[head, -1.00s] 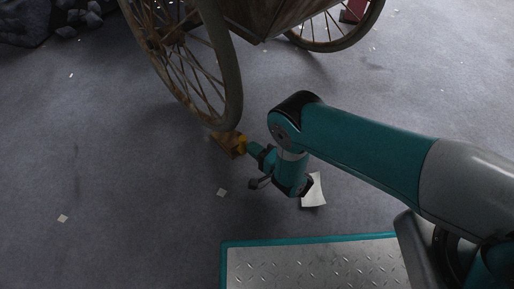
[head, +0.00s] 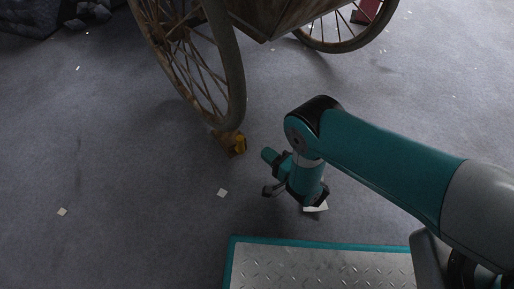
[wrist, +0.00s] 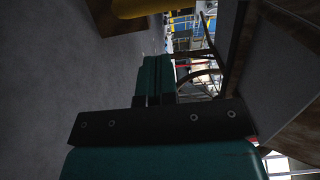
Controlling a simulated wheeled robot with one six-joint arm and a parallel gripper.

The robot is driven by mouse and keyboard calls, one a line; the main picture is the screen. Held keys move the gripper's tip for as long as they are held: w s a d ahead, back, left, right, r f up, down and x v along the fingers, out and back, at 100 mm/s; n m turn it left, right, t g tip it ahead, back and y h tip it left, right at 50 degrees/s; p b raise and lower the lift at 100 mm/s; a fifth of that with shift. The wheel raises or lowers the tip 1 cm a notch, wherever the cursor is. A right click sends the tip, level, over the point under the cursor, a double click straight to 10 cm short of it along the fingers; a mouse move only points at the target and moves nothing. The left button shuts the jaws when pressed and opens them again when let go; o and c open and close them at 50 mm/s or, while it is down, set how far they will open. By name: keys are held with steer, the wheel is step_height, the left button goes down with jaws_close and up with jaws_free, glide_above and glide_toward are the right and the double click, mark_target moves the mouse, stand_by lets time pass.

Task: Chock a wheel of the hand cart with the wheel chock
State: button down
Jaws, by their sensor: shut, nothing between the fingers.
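The hand cart (head: 262,18) stands at the top of the head view, with its large spoked near wheel (head: 236,90) reaching the floor. The wheel chock (head: 228,138), a brown wedge with a yellow part, lies on the floor at the foot of this wheel. It appears to touch the rim, but the exact contact is too small to tell. My gripper (head: 266,154) is shut and empty, just right of the chock with a small gap. In the wrist view, the shut fingers (wrist: 155,75) point toward the top, and the chock (wrist: 115,20) is at the upper edge, partly cut off.
The cart's far wheel (head: 340,25) stands behind to the right, near a red object (head: 367,10). Dark rubble (head: 35,15) lies at the upper left. Paper scraps (head: 222,193) are scattered on the grey floor. The floor left of the chock is mostly clear.

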steer(key=p+v, duration=0.4)
steer(key=v, duration=0.1)
steer(key=p+v, duration=0.2)
steer(key=shift+s+d+r, duration=0.15)
steer(key=shift+d+r, duration=0.05)
steer(key=shift+r, duration=0.15)
steer(key=shift+s+d+f, duration=0.1)
steer(key=shift+d+f, duration=0.05)
